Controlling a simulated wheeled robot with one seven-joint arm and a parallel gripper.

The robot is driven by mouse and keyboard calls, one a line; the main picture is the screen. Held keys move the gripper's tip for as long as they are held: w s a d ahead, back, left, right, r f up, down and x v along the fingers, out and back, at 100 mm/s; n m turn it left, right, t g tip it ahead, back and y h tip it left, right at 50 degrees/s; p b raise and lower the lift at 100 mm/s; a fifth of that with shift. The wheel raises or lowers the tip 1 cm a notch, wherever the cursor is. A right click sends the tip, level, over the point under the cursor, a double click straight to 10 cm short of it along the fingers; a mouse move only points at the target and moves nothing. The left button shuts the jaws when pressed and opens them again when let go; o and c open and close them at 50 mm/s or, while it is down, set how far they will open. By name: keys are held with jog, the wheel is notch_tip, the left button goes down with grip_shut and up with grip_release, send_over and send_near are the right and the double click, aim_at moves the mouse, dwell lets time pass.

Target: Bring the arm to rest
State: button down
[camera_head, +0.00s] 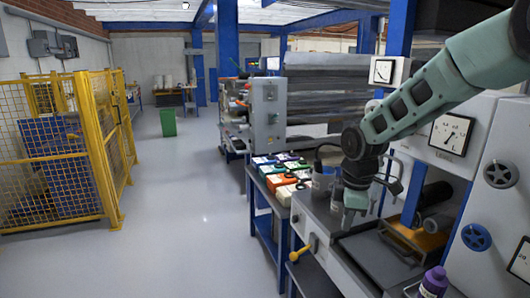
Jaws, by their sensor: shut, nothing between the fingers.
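My arm, pale green with dark joints, reaches in from the upper right of the head view. My gripper (351,213) hangs pointing down at the arm's end, over the grey bench top of the machine. It is shut and I see nothing held in it. From this angle I cannot tell how far the fingertips are above the bench top. A grey bottle-like item (322,180) stands just left of the gripper, partly close behind it.
Bins in several colours (277,172) sit on a blue-framed table left of the gripper. A yellow-knobbed lever (300,250) sticks out at the bench's front. A purple bottle (434,283) stands lower right. Dials and handwheels line the right machine. The floor aisle (195,215) is clear.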

jog(key=s+a+r+m, duration=0.2)
jog(key=s+a, duration=0.2)
jog(key=s, duration=0.5)
jog(key=s+a+r+m, duration=0.2)
jog(key=s+a, duration=0.1)
jog(key=s, duration=0.6)
jog(key=s+d+m, duration=0.1)
jog(key=s+m, duration=0.3)
jog(key=s, duration=1)
jog(key=shift+s+f+g, duration=0.25)
jog(key=shift+s+g, duration=0.05)
jog(key=shift+g, duration=0.1)
